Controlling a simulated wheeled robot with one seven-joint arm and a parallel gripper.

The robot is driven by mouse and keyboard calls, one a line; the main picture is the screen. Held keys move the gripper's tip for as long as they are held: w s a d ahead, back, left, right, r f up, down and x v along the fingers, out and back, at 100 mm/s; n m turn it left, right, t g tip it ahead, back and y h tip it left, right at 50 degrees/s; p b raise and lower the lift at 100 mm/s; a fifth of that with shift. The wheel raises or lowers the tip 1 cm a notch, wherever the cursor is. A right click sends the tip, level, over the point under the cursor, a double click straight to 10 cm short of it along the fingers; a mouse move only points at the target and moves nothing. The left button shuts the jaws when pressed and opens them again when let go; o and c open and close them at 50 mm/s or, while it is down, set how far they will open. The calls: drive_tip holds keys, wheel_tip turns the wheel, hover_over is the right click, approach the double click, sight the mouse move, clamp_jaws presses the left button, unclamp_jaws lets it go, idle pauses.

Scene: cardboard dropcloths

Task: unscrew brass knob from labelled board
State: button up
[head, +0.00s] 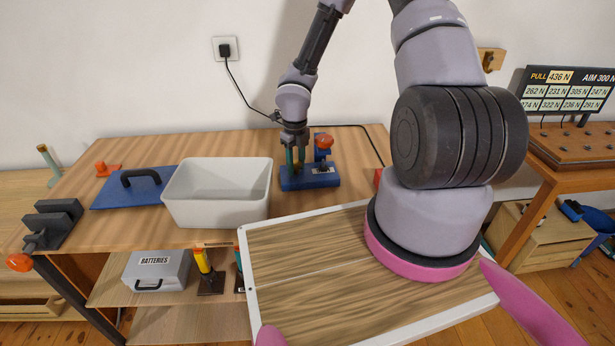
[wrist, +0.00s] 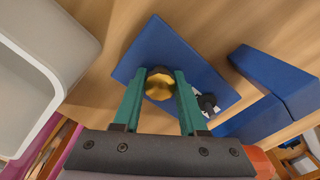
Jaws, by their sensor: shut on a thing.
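The brass knob (wrist: 159,84) stands on the blue board (wrist: 185,50) in the wrist view, between the teal fingers of my gripper (wrist: 160,88). My gripper is shut on the knob. In the head view the fingers (head: 295,157) point down onto the blue board (head: 310,182), and I cannot make out the knob there. A white label (head: 325,171) lies on the board's right part. A small black part (wrist: 207,103) sits beside the knob in the wrist view, near the label.
A white bin (head: 217,212) stands just left of the board. Further left are a blue panel (head: 120,193) with a black handle and a dark vise (head: 55,225). A blue upright with an orange-red knob (head: 323,141) stands right behind the board. Bare benchtop lies behind the bin.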

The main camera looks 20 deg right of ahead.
idle(0.3)
drive_tip(key=shift+n, duration=0.8)
drive_tip(key=shift+r, duration=3)
